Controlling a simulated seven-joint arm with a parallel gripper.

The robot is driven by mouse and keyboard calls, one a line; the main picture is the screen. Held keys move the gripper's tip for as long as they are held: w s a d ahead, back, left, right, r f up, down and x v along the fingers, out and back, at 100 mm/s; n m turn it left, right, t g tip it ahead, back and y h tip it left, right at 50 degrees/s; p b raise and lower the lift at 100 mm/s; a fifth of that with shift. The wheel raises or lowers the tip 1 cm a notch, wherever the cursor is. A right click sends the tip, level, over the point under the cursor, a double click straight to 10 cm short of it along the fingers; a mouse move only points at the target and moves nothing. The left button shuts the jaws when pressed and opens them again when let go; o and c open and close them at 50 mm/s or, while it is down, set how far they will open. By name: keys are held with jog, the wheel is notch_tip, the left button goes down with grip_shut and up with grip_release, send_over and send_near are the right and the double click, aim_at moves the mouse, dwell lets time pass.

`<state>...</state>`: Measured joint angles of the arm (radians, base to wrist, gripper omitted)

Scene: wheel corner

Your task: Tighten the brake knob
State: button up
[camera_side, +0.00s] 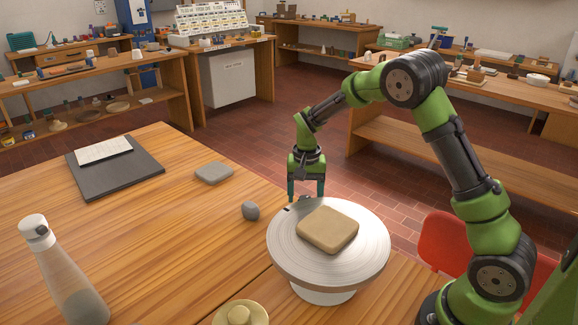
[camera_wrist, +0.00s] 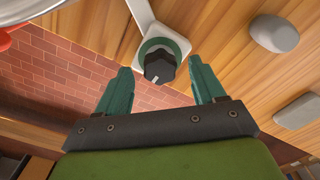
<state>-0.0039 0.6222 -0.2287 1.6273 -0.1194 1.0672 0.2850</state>
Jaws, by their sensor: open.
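The brake knob (camera_wrist: 160,67) is dark and ridged, with a white pointer mark, and shows in the wrist view. It sits by a green ring (camera_wrist: 178,44) on a white bracket (camera_wrist: 142,16). My gripper (camera_wrist: 160,66) is open, its two teal fingers on either side of the knob in that picture. I cannot tell how deep they reach around it; no contact shows. In the side view my gripper (camera_side: 306,197) points down behind the far rim of the pale round wheel (camera_side: 287,255). The knob is not clearly visible there.
A tan clay slab (camera_side: 327,230) lies on the wheel. A grey rounded lump (camera_side: 250,211) and a flat grey block (camera_side: 214,172) rest on the table left of my gripper. A bottle (camera_side: 65,275) and a yellowish lidded piece (camera_side: 239,313) stand nearer. A red chair (camera_side: 447,243) is at right.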

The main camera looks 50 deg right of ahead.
notch_tip(320, 180, up, 16)
dwell(0.3)
jog(key=s+a+r+n+t+y, duration=0.1)
jog(key=s+a+n+t, duration=0.2)
jog(key=s, duration=0.8)
jog(key=s+a+r+n+t+y, duration=0.1)
jog(key=s+a+r+n+t, duration=0.1)
jog(key=s+a+t, duration=0.2)
jog(key=s+a, duration=0.3)
jog(key=s, duration=0.4)
jog(key=shift+a+n, duration=0.4)
